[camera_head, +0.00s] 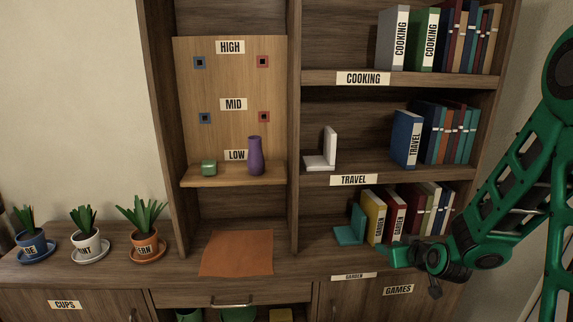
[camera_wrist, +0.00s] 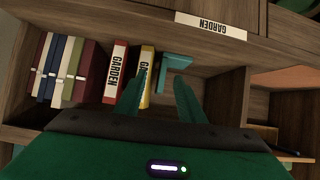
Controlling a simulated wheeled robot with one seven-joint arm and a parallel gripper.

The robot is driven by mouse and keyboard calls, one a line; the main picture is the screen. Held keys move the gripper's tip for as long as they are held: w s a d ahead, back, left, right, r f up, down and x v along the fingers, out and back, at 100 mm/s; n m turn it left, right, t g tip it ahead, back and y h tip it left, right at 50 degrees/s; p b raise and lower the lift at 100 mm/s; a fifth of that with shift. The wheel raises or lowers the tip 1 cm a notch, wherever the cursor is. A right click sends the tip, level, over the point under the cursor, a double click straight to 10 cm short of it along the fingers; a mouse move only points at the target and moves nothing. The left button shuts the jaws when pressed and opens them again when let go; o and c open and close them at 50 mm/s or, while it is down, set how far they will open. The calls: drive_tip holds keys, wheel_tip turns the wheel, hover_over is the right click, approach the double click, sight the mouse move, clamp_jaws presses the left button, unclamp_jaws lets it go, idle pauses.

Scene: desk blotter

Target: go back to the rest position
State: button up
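My green arm comes in from the right in the head view. My gripper (camera_head: 391,254) is low in front of the bottom shelf, by the garden books. In the wrist view my gripper (camera_wrist: 161,80) has its two green fingers apart with nothing held between them. Beyond the fingertips are a yellow garden book (camera_wrist: 146,62) and a teal bookend (camera_wrist: 176,62). In the head view the teal bookend (camera_head: 350,236) stands left of the yellow book (camera_head: 374,214), apart from my gripper. A red garden book (camera_head: 395,210) stands right of the yellow one.
The travel shelf (camera_head: 318,178) above holds a white bookend (camera_head: 330,150) and a blue travel book (camera_head: 406,138). A purple vase (camera_head: 255,158) and green box (camera_head: 209,167) stand on the low ledge. An orange mat (camera_head: 237,253) lies bare. Potted plants stand far left.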

drive_tip(key=s+d+r+m+g+h, duration=0.1)
drive_tip(key=s+d+r+g, duration=0.2)
drive_tip(key=s, duration=0.6)
drive_tip(key=s+d+r+m+g+h, duration=0.1)
drive_tip(key=s+d+m+g, duration=0.1)
drive_tip(key=s+d+g, duration=0.35)
drive_tip(key=s+r+m+g, duration=0.1)
drive_tip(key=s+r+m, duration=0.1)
drive_tip(key=s, duration=0.9)
drive_tip(key=s+r+m+g+y, duration=0.1)
drive_tip(key=s+r+m+g, duration=0.1)
drive_tip(key=s, duration=1)
drive_tip(key=shift+d+r+m, duration=0.3)
drive_tip(key=shift+r+m, duration=0.1)
drive_tip(key=shift+r, duration=0.15)
drive_tip(key=shift+w+f, duration=0.25)
drive_tip(key=shift+w, duration=0.45)
